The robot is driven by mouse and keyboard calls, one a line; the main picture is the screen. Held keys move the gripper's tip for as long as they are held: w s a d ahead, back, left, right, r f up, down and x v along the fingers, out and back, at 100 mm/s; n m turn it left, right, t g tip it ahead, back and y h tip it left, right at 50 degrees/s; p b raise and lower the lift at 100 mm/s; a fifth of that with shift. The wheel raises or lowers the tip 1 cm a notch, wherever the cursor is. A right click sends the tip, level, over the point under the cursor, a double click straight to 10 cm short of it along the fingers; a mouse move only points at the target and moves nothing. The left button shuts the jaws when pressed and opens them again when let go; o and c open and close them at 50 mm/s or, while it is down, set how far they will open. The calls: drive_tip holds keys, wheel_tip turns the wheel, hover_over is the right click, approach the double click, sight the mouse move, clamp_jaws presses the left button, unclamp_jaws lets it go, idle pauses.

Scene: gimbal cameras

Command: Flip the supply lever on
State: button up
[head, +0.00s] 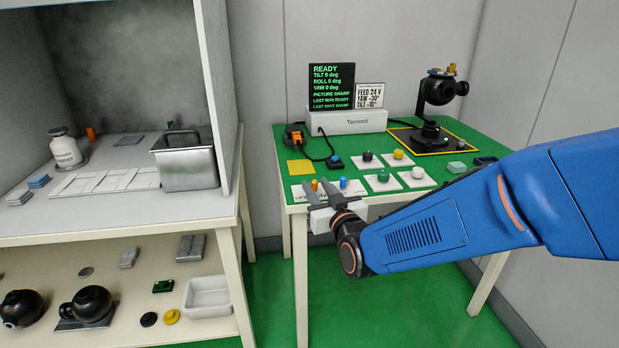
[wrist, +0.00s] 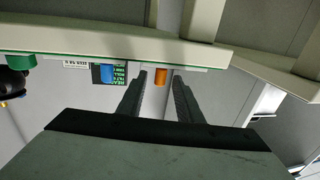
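No part is legibly labelled as the supply lever. An orange upright piece (head: 315,185) and a blue one (head: 343,183) stand near the green table's front edge. In the wrist view the orange piece (wrist: 160,77) shows between my fingertips and the blue piece (wrist: 107,74) lies left of them. My gripper (head: 313,188) is open and empty at that edge; I cannot tell how far it is from the orange piece. A black box with an orange top (head: 294,136) and a cable sits at the table's back left.
The green table (head: 448,135) also holds several knobs on white plates, such as a green knob (head: 383,175). A display (head: 331,87) reads READY behind them. A black camera (head: 440,88) stands back right. A shelf with a metal bin (head: 185,165) is left, across a gap.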

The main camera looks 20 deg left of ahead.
drive_tip(key=shift+x, duration=3.15)
drive_tip(key=shift+c, duration=0.5)
clamp_jaws()
